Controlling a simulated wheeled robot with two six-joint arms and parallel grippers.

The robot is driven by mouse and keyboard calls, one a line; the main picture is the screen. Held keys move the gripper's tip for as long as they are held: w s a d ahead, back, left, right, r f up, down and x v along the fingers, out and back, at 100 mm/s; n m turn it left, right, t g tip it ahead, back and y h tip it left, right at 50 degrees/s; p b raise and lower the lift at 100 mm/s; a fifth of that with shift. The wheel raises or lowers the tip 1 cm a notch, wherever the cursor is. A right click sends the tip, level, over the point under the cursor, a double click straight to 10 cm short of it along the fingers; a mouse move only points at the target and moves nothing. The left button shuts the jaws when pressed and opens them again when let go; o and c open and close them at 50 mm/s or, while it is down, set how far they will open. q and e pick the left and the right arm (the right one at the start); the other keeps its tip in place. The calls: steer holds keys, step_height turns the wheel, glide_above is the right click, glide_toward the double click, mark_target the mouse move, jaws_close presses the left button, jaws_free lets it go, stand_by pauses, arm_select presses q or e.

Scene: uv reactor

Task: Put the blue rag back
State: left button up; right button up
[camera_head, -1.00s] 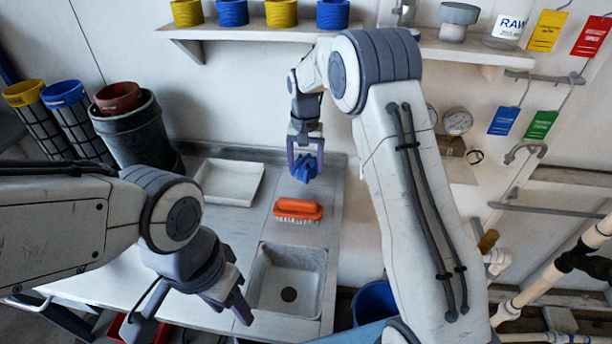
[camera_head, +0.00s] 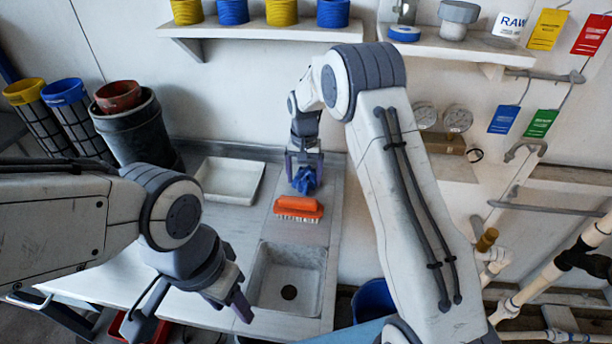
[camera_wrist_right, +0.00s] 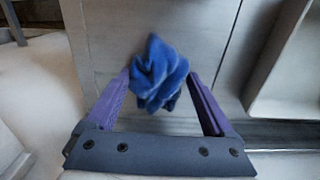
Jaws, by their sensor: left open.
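The blue rag (camera_head: 305,180) is a crumpled bundle, seen just behind the orange brush in the head view. My right gripper (camera_head: 305,172) points down with the rag between its purple fingers. In the right wrist view the rag (camera_wrist_right: 158,75) fills the gap between the fingertips (camera_wrist_right: 158,80), which appear to press on its sides. Whether its lower end touches the surface cannot be told. My left gripper (camera_head: 238,290) is open and empty, at the left of the sink.
The orange brush (camera_head: 298,206) lies on the counter between the rag and the sink (camera_head: 262,285). A white tray (camera_head: 228,181) sits to the left. Dark bins (camera_head: 135,135) stand at the back left. A wall shelf (camera_head: 270,32) holds several coloured spools.

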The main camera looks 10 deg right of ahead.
mark_target(305, 175)
steer(key=shift+s+d+f, duration=0.25)
steer(key=shift+f, duration=0.05)
step_height(305, 175, up, 8)
steer(key=shift+w+a+r, duration=0.15)
steer(key=shift+r, duration=0.05)
steer(key=s+a+r+n, duration=0.3)
steer(key=s+a, duration=0.3)
steer(key=s, duration=0.2)
steer(key=s+a+r+n, duration=0.3)
steer(key=s+a+r, duration=0.15)
steer(key=s, duration=0.35)
steer(key=s+f+n+y, duration=0.1)
steer(key=s+n, duration=0.5)
steer(key=s, duration=1.5)
steer(key=shift+a+f, duration=0.25)
steer(key=shift+f, duration=0.1)
steer(key=shift+r, duration=0.1)
step_height(305, 175, up, 8)
steer(key=p, duration=0.8)
